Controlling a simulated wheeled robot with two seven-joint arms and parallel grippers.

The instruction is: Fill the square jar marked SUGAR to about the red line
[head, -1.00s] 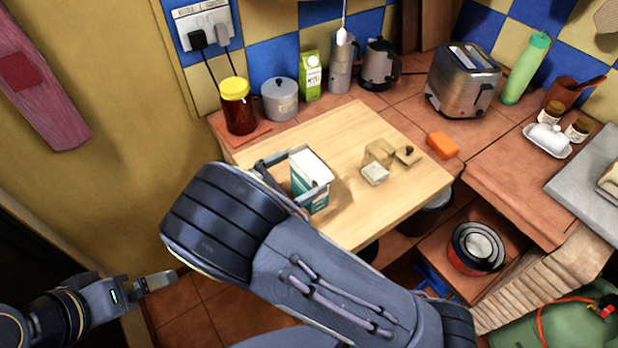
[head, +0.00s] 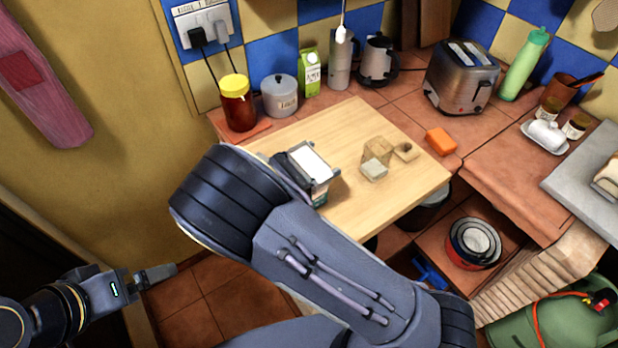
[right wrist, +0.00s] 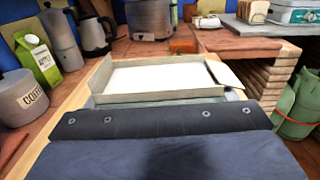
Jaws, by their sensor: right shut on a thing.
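The square jar (head: 375,171) is see-through and stands open on the wooden board, with a little white matter low inside. I cannot read its label or see the red line. A beige lid (head: 405,152) lies close behind it to the right. My right gripper (head: 311,172) is shut on an open-topped carton (head: 319,200), left of the jar and apart from it. The carton looks upright and is full of white matter; in the right wrist view its rim (right wrist: 150,98) and open flaps show. Its base is hidden. My left gripper (head: 152,275) is far from the board, its jaw opening unclear.
A jar with a yellow lid (head: 237,105), a grey canister (head: 280,97) and a green carton (head: 309,75) stand behind the board (head: 345,125). An orange sponge (head: 441,141) lies right of the board, before the toaster (head: 462,78).

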